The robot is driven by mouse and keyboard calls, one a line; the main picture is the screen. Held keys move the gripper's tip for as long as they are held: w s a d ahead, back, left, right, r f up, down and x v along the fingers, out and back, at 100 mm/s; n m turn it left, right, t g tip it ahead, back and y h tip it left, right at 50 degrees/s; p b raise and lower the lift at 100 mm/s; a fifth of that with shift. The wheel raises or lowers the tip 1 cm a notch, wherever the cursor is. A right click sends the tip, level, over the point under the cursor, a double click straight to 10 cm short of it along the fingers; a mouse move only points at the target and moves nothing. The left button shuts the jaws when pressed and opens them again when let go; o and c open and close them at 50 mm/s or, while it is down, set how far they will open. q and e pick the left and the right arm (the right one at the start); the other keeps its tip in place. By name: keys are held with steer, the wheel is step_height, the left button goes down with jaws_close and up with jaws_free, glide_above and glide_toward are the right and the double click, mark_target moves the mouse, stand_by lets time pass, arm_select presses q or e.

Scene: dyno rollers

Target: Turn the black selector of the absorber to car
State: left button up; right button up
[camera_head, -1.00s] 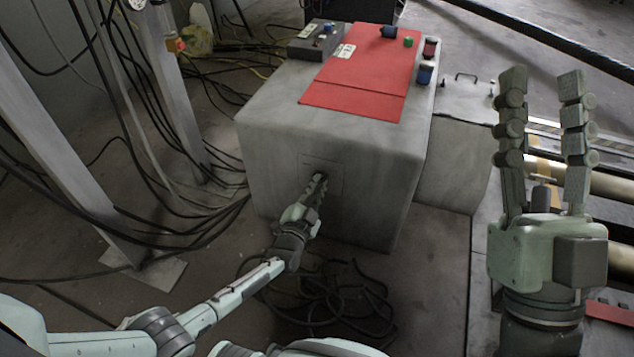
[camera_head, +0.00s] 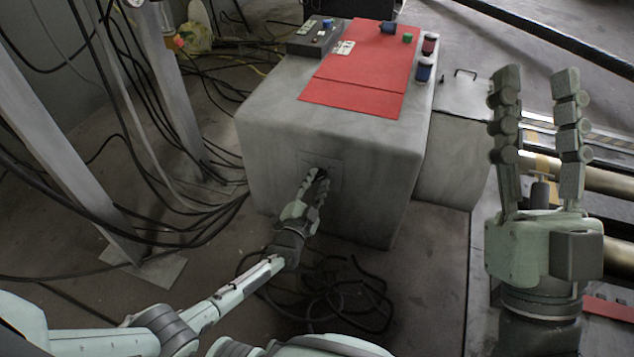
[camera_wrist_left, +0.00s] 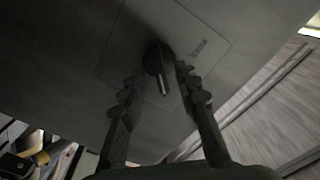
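The absorber is the large grey box (camera_head: 375,190) with a red top in the head view. In the left wrist view, its black round selector (camera_wrist_left: 157,61) sits on a square front plate (camera_wrist_left: 207,30), with a pale mark on the plate beside it. My left gripper (camera_head: 316,178) is at this plate in the head view and hides most of the selector. In the left wrist view, my left gripper (camera_wrist_left: 155,81) is open, with its fingers either side of the selector; the right finger is closer, and contact is unclear. My right gripper (camera_head: 536,78) is open and empty, pointing up.
A control box (camera_head: 316,40) and blue, green and red knobs stand on the absorber's top. Black cables (camera_head: 335,290) lie on the floor below it. A metal post (camera_head: 60,130) with hanging cables stands left. Rollers (camera_head: 606,185) lie to the right.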

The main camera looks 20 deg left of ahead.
arm_select(q)
steer(key=shift+r, duration=0.1)
step_height(320, 180, up, 10)
steer(key=shift+f, duration=0.1)
arm_select(e)
steer(key=shift+y, duration=0.3)
arm_select(q)
steer(key=shift+f, duration=0.1)
